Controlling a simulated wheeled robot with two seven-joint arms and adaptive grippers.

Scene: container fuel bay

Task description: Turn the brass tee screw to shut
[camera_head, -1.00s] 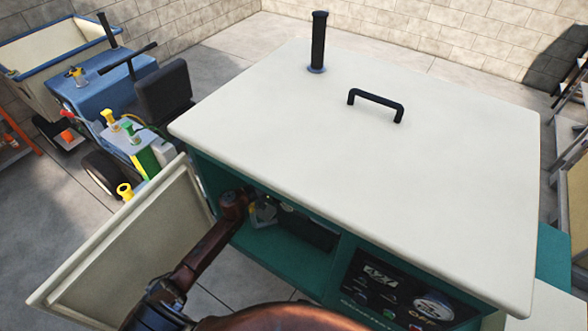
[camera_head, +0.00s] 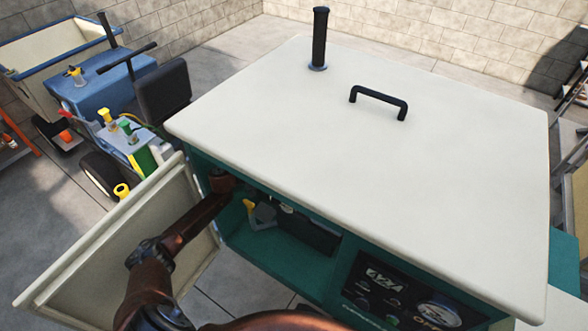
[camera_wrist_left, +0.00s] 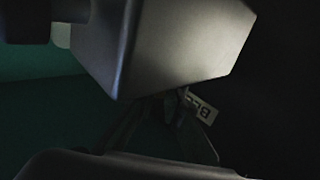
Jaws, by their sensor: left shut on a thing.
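My left arm reaches through the open door into the dark bay of the green generator cabinet (camera_head: 290,262). In the head view the left gripper is hidden under the lid. In the dim left wrist view, the gripper's thin dark fingers (camera_wrist_left: 170,112) close together beside a small pale tag (camera_wrist_left: 205,109) that reads "BLE". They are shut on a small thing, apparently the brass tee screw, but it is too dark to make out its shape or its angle. My right gripper is not in view.
The cream lid (camera_head: 350,170) overhangs the bay. The open door (camera_head: 110,240) stands left of my arm. A yellow-and-grey piece (camera_head: 258,214) shows inside the bay, and a gauge panel (camera_head: 405,292) is to the right. A grey block (camera_wrist_left: 170,45) fills the upper wrist view.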

